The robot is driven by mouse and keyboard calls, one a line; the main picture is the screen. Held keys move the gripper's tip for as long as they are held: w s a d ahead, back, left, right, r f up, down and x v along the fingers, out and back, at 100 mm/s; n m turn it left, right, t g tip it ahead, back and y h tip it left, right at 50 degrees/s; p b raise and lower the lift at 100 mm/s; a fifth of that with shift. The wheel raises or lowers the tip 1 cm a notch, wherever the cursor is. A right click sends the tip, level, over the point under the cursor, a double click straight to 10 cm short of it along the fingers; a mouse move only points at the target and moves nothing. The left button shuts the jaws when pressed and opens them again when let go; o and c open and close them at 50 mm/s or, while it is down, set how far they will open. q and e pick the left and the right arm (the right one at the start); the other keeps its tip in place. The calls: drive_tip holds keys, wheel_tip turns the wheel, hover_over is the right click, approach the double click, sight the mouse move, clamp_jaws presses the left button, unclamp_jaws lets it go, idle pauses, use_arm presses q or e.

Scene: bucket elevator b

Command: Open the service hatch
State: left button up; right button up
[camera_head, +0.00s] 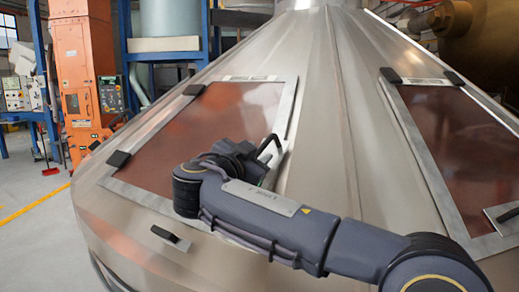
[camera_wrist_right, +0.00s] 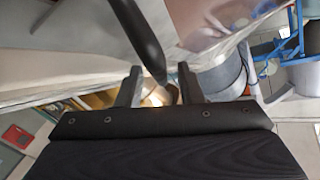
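The service hatch (camera_head: 216,122) is a brownish see-through panel in a metal frame on the left face of a large metal cone. It looks closed. A dark curved handle (camera_head: 268,143) stands at its right edge. My right arm reaches in from the lower right across the hatch's lower part. My right gripper is near the handle, its fingers mostly hidden by the wrist in the head view. In the right wrist view the right gripper (camera_wrist_right: 159,86) is open, with the black handle bar (camera_wrist_right: 138,35) reaching down toward the gap between its fingers. I cannot tell whether they touch. My left gripper is not in view.
A second similar hatch (camera_head: 447,133) is on the cone's right face. A small black latch (camera_head: 171,238) sits below the left hatch. An orange machine (camera_head: 88,68) and blue racks stand behind at left. Open floor (camera_head: 30,215) lies at the far left.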

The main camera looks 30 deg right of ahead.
drive_tip(key=shift+w+d, duration=0.4)
drive_tip(key=shift+d, duration=0.2)
clamp_jaws()
drive_tip(key=shift+r, duration=0.1)
